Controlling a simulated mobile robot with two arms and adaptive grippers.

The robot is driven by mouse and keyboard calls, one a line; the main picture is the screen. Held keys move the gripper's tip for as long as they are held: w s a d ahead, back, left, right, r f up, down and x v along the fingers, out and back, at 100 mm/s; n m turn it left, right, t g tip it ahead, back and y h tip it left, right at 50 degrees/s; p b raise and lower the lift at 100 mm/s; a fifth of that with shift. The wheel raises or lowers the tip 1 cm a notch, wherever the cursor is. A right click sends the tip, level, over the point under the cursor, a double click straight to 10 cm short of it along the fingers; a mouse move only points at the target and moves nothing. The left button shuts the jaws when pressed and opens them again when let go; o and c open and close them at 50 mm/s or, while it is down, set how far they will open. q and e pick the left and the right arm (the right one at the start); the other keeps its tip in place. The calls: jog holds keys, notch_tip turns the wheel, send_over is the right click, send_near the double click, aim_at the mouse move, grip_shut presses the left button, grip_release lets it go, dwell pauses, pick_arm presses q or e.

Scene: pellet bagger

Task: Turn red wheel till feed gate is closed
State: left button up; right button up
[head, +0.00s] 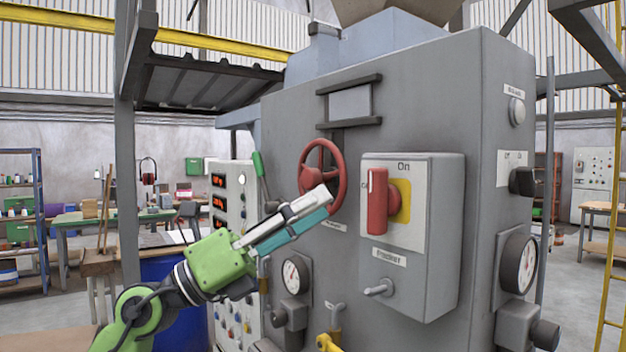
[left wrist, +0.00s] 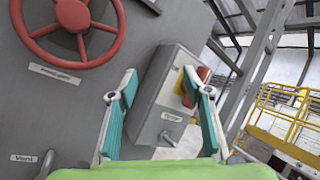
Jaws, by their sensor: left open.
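The red wheel (head: 340,165) is a spoked handwheel on the front of the grey machine. It also shows at the upper left of the left wrist view (left wrist: 72,14), cut by the top edge. My left gripper (head: 322,197) has teal pads and overlaps the wheel's lower right part in the head view. In the left wrist view its fingers (left wrist: 160,84) are spread and empty, with the wheel outside them to the left. A grey plate between two dark rails (head: 350,102) sits above the wheel; whether it is the feed gate I cannot tell.
A switch box (head: 420,270) with a red handle (head: 377,200) juts out right of the wheel. A pressure gauge (head: 294,273) is below, and a control panel with red displays (head: 230,190) stands left. A yellow platform (left wrist: 282,125) shows in the left wrist view.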

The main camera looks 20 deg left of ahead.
pick_arm(q)
jog(key=w+a+r+m+y, duration=0.2)
jog(key=a+y, duration=0.2)
jog(key=y, duration=0.1)
jog(key=n+t+y, duration=0.1)
jog(key=t+y, duration=0.1)
jog(key=y, duration=0.3)
send_near(306, 178)
jog(key=p+x, duration=0.5)
jog(key=x, duration=0.5)
jog(key=shift+w+d+p, duration=0.15)
jog(key=shift+w+p, duration=0.05)
jog(key=shift+p, duration=0.15)
jog(key=shift+w+d+f, duration=0.15)
jog(key=shift+w+d, duration=0.15)
jog(key=shift+w, duration=0.15)
jog(key=shift+s, duration=0.1)
grip_shut()
